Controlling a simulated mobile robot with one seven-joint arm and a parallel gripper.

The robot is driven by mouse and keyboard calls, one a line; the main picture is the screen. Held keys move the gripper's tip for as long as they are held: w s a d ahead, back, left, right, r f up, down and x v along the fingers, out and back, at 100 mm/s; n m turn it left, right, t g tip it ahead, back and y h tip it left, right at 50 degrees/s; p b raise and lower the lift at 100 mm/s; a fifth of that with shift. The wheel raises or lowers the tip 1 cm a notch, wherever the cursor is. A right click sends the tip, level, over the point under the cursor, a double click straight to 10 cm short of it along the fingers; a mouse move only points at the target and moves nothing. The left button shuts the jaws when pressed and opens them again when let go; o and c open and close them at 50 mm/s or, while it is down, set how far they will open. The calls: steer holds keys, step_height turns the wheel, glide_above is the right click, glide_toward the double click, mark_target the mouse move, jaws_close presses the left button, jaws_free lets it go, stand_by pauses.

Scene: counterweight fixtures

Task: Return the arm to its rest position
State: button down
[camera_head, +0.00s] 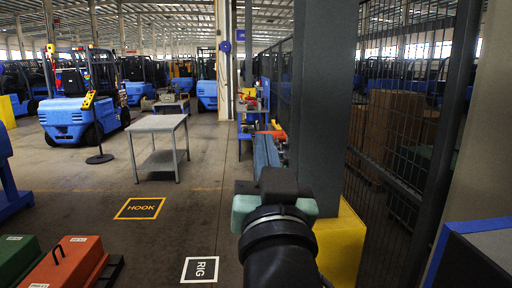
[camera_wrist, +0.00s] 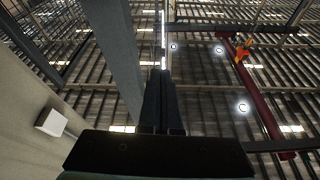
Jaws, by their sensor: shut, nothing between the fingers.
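My arm rises at the bottom centre of the head view, with a black link and a pale green joint in front of a grey column (camera_head: 324,100) with a yellow base (camera_head: 342,245). My gripper (camera_wrist: 161,75) shows in the wrist view, its two dark fingers together with nothing between them. The wrist camera looks up at the roof, so the gripper points upward. I cannot make out the gripper's fingers in the head view.
A wire-mesh fence (camera_head: 395,130) stands right of the column. A grey table (camera_head: 158,125) stands on open floor to the left, near a blue forklift (camera_head: 70,115). Floor signs HOOK (camera_head: 140,208) and RIG (camera_head: 199,269) lie ahead. Red (camera_head: 68,265) and green (camera_head: 20,258) weights sit lower left.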

step_height(320, 180, down, 12)
steer(key=a+r+n+g, duration=0.1)
steer(key=a+g, duration=0.2)
steer(key=g, duration=0.1)
steer(key=s+r+t+b, duration=0.1)
steer(key=s+r+t, duration=0.3)
steer(key=s+r, duration=0.3)
steer(key=s+r+t+b, duration=0.2)
steer(key=s+r+t, duration=0.3)
steer(key=r, duration=0.9)
steer(key=shift+s+d+t, duration=0.15)
steer(key=shift+s+t, duration=0.15)
steer(key=shift+s, duration=0.8)
